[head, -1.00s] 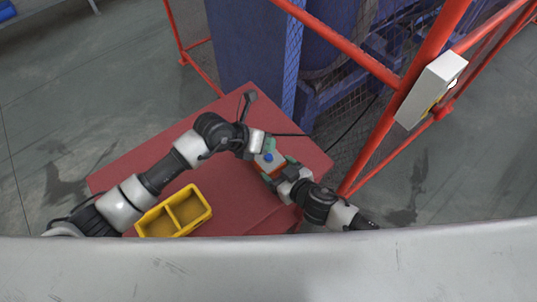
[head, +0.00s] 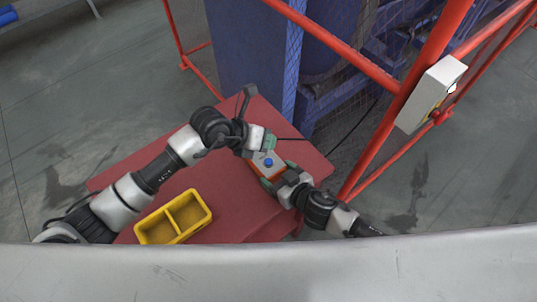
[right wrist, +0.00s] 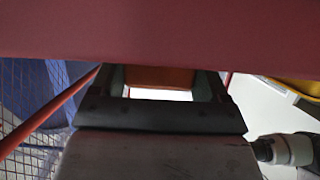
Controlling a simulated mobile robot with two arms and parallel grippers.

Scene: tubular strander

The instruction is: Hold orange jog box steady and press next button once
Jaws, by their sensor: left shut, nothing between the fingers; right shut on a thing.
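The orange jog box (head: 262,166) has a pale top face with a blue round button. It is at the right part of the red table. My right gripper (head: 274,178) is shut on it from the lower right side. In the right wrist view the orange body (right wrist: 160,77) shows between the fingers. My left gripper (head: 269,143) is shut and empty, with greenish fingertips at the upper end of the box. Whether they touch the box cannot be told. Any other buttons are too small or hidden to tell.
A yellow two-compartment bin (head: 174,218) stands on the red table (head: 235,205), left of the box. A dark cable runs right from near the box. Red fence rails (head: 395,120) with a grey switch box (head: 430,93) stand to the right, and blue machinery stands behind.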

